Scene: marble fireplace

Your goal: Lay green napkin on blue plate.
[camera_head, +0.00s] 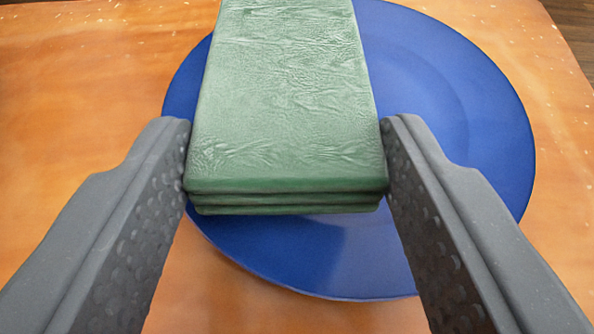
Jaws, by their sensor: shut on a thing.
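The green napkin (285,100) is a thick folded block with stacked layers at its near end. My gripper (286,160) is shut on its near end, with one grey finger against each side. The blue plate (460,110) lies below the napkin and shows on both sides and in front of it. The napkin is over the plate, a little left of its middle. I cannot tell whether the napkin touches the plate. The napkin's far end is cut off by the top of the picture, and it hides part of the plate.
The plate lies on an orange-brown mottled surface (80,90), which is bare on the left and right of the plate. A dark edge (575,20) shows at the upper right corner.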

